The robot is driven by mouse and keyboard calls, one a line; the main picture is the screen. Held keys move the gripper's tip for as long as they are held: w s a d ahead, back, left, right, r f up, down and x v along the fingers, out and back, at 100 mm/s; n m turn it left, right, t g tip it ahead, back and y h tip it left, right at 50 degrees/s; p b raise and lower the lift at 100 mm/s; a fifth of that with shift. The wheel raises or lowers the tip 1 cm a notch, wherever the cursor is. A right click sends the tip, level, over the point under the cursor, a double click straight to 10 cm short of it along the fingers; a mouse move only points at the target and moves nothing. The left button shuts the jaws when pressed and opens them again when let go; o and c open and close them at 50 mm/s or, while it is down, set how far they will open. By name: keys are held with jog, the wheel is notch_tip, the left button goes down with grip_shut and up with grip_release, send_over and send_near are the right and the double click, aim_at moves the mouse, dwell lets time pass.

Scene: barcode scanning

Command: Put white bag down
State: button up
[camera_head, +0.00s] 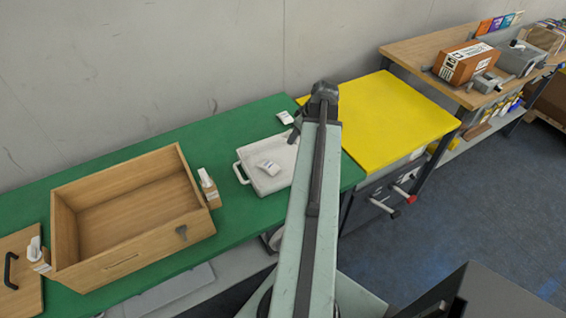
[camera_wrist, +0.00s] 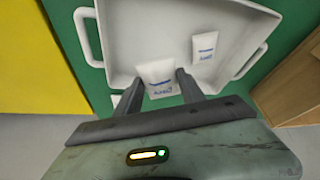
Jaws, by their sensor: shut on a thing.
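My gripper (camera_wrist: 159,88) is shut on a white bag (camera_wrist: 156,76) with blue print, over the white tray (camera_wrist: 120,40). The held bag's lower part is between the fingers; I cannot tell whether it touches the tray. A second white bag (camera_wrist: 205,47) lies in the tray, apart from the held one. In the head view my gripper (camera_head: 294,134) is above the far right part of the tray (camera_head: 251,170), and the arm hides part of it. The second bag (camera_head: 268,167) shows there too. Another white packet (camera_head: 285,117) lies on the green table behind the tray.
An open wooden box (camera_head: 130,250) stands on the green table (camera_head: 235,122) left of the tray, with white items at its sides. A clear yellow tabletop (camera_head: 390,115) adjoins on the right. A grey wall (camera_head: 150,60) is behind.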

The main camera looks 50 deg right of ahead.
aim_at(295, 158)
jog(key=shift+s+d, duration=0.35)
notch_tip(295, 158, down, 11)
jog(key=b, duration=1)
jog(key=shift+r, duration=0.5)
jog(key=shift+f, duration=0.25)
jog(key=o, duration=1.4)
jog(key=shift+r, duration=0.1)
jog(key=shift+c, duration=0.2)
